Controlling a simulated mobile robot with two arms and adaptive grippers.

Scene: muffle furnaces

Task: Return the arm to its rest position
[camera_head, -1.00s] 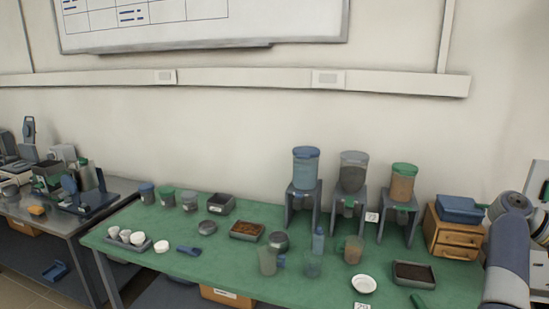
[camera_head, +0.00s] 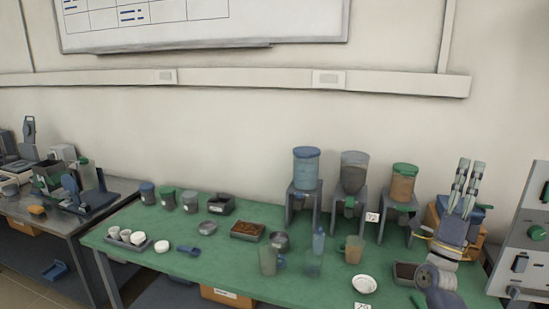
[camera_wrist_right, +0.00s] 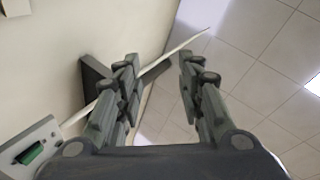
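My right gripper (camera_head: 471,163) is at the right of the head view, with its fingers pointing up in front of the wooden drawer box. In the right wrist view the right gripper (camera_wrist_right: 158,60) is open, with its two fingers apart and no object held between them. Behind the fingers there are the wall and the ceiling tiles. The gripper and wrist hide much of the drawer box (camera_head: 431,217) and part of the dark tray (camera_head: 404,270). My left gripper is not in view.
The green table (camera_head: 215,266) holds three dispensers (camera_head: 305,168), cups, jars and a white dish (camera_head: 364,284). A grey panel unit (camera_head: 520,262) stands just right of my right arm. A metal bench (camera_head: 90,207) with equipment stands at the left.

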